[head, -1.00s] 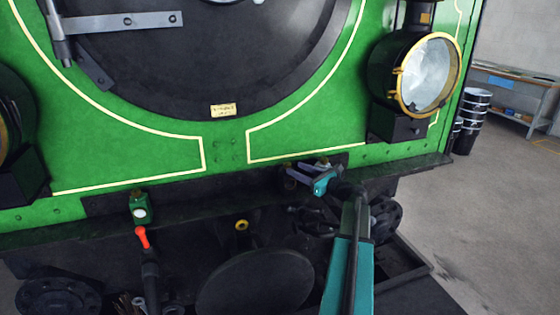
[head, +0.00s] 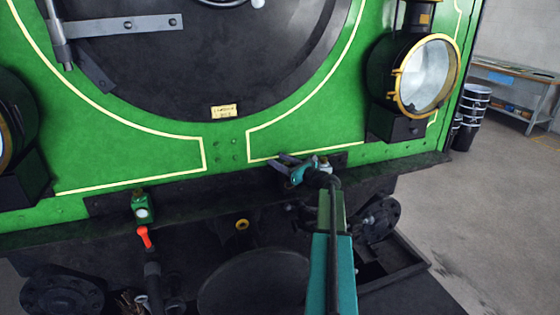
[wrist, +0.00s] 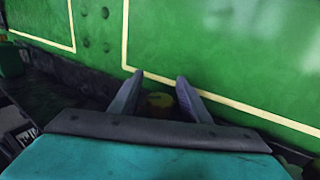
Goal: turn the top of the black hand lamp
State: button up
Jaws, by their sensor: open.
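The black hand lamp is mostly hidden. A dull brass round piece (wrist: 160,99), which looks like its top, shows between my fingers in the wrist view. The dark body below it blends into the dark ledge. My gripper (wrist: 158,79) is open, with one finger on each side of this piece; I cannot tell whether either finger touches it. In the head view my gripper (head: 297,160) is over the dark ledge below the green front, right of centre, and covers most of that spot.
A small green lamp (head: 140,205) stands on the ledge at left, above a red-handled lever (head: 144,237). A big brass-rimmed headlamp (head: 426,76) is at upper right. The green front plate (wrist: 225,50) rises close behind my fingers. Open floor (head: 480,200) lies at right.

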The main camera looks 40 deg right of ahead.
jog(key=c, duration=1)
jog(key=shift+c, duration=0.4)
jog(key=shift+d+f+m+h+b, duration=0.1)
jog(key=shift+m+h+b, duration=0.25)
jog(key=shift+h, duration=0.25)
jog(key=shift+s+d+m+g+h+b, duration=0.1)
jog(key=shift+d+m+g+h+b, duration=0.1)
jog(key=shift+m+h+b, duration=0.7)
jog(key=shift+d+m+g+h+b, duration=0.15)
jog(key=shift+m+h+b, duration=0.3)
jog(key=shift+h, duration=0.85)
jog(key=m+h+b, duration=0.1)
jog(key=h, duration=0.1)
jog(key=d+m+g+h+b, duration=0.1)
jog(key=m+h, duration=0.1)
jog(key=shift+s+g, duration=0.15)
jog(key=shift+g, duration=0.1)
jog(key=shift+s+d+m+g+h+b, duration=0.15)
jog(key=shift+m+g+h+b, duration=0.15)
jog(key=shift+h+b, duration=0.2)
jog(key=shift+w+d+m+g+h+b, duration=0.1)
jog(key=shift+d+m+g+h+b, duration=0.1)
jog(key=shift+m+h+b, duration=0.25)
